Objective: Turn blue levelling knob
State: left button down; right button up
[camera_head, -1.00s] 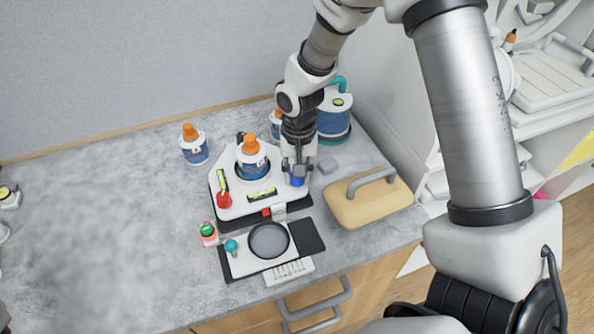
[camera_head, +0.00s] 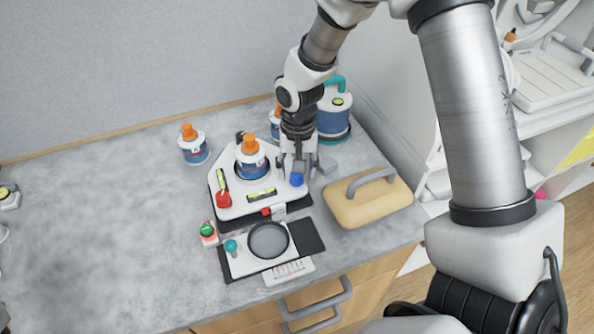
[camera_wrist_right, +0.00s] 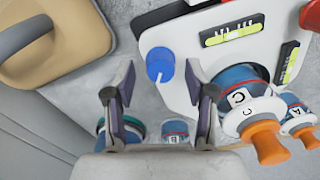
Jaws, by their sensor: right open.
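The blue levelling knob (camera_head: 296,180) sits on the right corner of the white levelling plate (camera_head: 233,205). In the right wrist view the blue knob (camera_wrist_right: 160,65) shows a white pointer mark and lies beyond the fingertips, uncovered. My right gripper (camera_head: 299,173) is just behind the knob in the head view; in the wrist view the open gripper (camera_wrist_right: 158,82) has empty space between its fingers. Whether a finger touches the knob cannot be told. A red knob (camera_head: 223,200) and two yellow-green bubble levels (camera_head: 262,195) are on the same plate. My left gripper is not in view.
A bottle with an orange cap (camera_head: 251,158) stands in the plate. A tan case with a grey handle (camera_head: 367,200) lies to the right, and a large blue canister (camera_head: 333,118) stands behind. A second platform with a round grey dish (camera_head: 268,240) is in front.

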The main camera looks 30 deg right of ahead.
notch_tip(320, 180, up, 11)
jog(key=shift+d, duration=0.15)
